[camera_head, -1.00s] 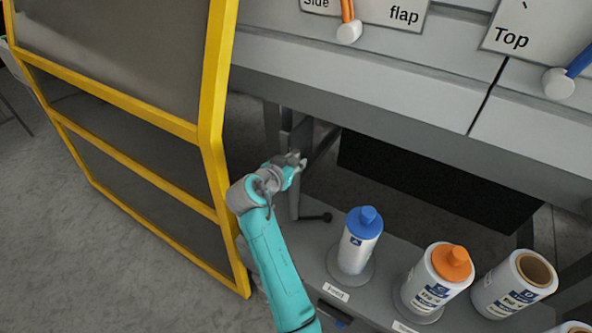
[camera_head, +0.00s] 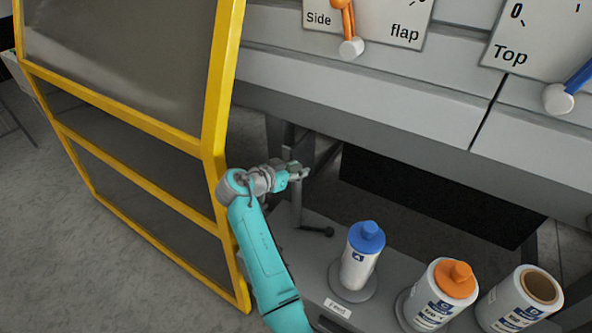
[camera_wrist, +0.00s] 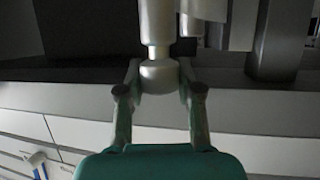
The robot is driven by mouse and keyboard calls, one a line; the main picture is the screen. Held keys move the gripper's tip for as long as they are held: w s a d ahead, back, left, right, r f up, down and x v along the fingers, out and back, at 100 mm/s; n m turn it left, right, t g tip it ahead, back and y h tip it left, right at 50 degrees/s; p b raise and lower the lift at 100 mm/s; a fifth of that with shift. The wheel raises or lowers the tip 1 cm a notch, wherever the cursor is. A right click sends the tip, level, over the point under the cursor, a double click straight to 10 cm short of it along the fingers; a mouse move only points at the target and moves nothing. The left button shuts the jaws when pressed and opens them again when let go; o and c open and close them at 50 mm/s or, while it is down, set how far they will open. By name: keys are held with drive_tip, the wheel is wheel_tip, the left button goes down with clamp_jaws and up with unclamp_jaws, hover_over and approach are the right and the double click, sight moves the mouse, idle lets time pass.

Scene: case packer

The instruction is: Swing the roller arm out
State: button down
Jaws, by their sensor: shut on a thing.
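My gripper (camera_head: 300,171) is at the dark recess under the machine's grey front, right of the yellow-framed guard. In the wrist view my gripper (camera_wrist: 160,83) has its two fingers either side of a pale, rounded knob (camera_wrist: 158,76) and is shut on it. The knob ends a pale rod that runs up out of the picture, apparently the roller arm's handle. In the head view the knob is too small and covered to make out. A grey upright post (camera_head: 296,200) stands just below my gripper. How far the roller arm is swung cannot be told.
The yellow-framed guard (camera_head: 213,110) stands close left of my arm. A blue-capped bottle (camera_head: 360,262), an orange-capped bottle (camera_head: 440,300) and an open-topped roll (camera_head: 522,302) stand on the grey shelf at right. A short dark lever (camera_head: 316,231) lies near the post.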

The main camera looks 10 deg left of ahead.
drive_tip(key=c, duration=0.7)
unclamp_jaws()
drive_tip(key=shift+w, duration=0.1)
drive_tip(key=v, duration=1.2)
